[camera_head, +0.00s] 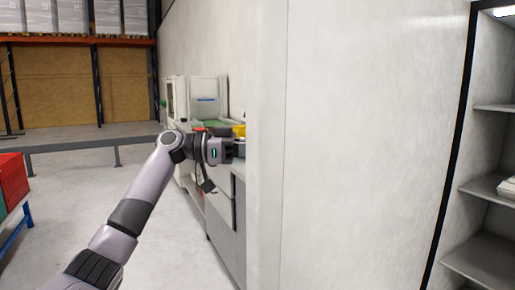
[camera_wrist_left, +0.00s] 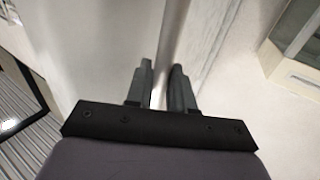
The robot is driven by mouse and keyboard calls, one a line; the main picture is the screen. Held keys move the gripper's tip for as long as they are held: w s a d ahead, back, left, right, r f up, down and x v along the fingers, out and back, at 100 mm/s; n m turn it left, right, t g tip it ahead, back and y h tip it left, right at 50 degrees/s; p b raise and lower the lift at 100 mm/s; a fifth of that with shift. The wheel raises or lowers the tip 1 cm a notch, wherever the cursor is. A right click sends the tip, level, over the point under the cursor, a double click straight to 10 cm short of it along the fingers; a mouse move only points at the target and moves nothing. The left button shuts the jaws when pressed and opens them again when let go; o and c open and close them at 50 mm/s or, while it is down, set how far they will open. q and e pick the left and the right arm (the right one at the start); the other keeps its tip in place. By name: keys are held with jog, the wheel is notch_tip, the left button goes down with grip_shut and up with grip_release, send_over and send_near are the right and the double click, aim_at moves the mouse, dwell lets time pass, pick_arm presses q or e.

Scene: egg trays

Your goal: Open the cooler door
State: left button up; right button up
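The cooler door (camera_head: 370,140) is a large pale panel filling the middle and right of the head view. It stands swung open, with a black strip and the shelved interior to its right. My left gripper (camera_head: 236,150) is at the panel's left edge, its fingertips partly hidden there. In the left wrist view a narrow grey upright strip (camera_wrist_left: 174,28) at the panel's edge runs between the fingers of my left gripper (camera_wrist_left: 161,75). The fingers are close together and the strip fills the gap; it may be the handle. My right gripper is out of view.
Shelves (camera_head: 485,188) stand at the far right, with a pale item on one. A counter (camera_head: 222,205) with machines lies behind my left gripper. Red crates (camera_head: 12,180) sit on a blue stand at the left. The floor between is clear.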

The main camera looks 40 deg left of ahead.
pick_arm(q)
jog(key=o, duration=0.3)
jog(key=shift+w+d, duration=0.35)
jog(key=shift+d, duration=0.1)
jog(key=v, duration=0.7)
jog(key=shift+a+b, duration=0.15)
jog(key=shift+b, duration=0.25)
